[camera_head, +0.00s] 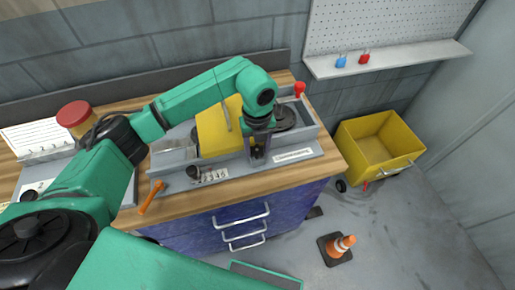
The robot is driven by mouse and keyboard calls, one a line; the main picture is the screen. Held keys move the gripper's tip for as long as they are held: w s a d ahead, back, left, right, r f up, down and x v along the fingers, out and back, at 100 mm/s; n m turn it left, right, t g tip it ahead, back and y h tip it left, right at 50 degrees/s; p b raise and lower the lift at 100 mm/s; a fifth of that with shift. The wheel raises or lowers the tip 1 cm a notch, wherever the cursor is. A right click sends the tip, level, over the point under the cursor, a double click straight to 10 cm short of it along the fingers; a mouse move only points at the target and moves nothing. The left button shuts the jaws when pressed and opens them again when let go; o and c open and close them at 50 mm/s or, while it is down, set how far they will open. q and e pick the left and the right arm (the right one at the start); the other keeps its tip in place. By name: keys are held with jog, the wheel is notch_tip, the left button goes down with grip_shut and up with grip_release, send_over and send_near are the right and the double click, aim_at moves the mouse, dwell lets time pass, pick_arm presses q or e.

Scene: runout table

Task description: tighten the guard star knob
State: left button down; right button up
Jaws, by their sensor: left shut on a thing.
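A grey machine (225,171) stands on the wooden bench top, with a yellow guard (212,135) over its middle. My left gripper (257,154) reaches down at the guard's right front side. It is shut on a small dark part there, which looks like the guard star knob; the fingers hide most of it, so its shape and seating cannot be told. My right gripper is out of view.
An orange tool (151,197) lies at the bench's front edge. A red-lidded jar (75,115) stands left. A yellow bin (372,147) and a cone (340,246) stand on the floor.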

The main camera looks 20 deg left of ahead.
aim_at(256, 151)
pick_arm(q)
jog(key=m+b, duration=0.2)
jog(key=shift+f+m+b, duration=0.1)
jog(key=shift+m+b, duration=0.2)
jog(key=shift+m, duration=0.1)
jog(key=shift+m+b, duration=0.75)
jog(key=shift+m, duration=0.35)
jog(key=shift+r, duration=0.2)
jog(key=shift+c, duration=1.4)
grip_release()
jog(key=shift+a, duration=0.1)
notch_tip(256, 151, up, 12)
jog(key=p, duration=0.7)
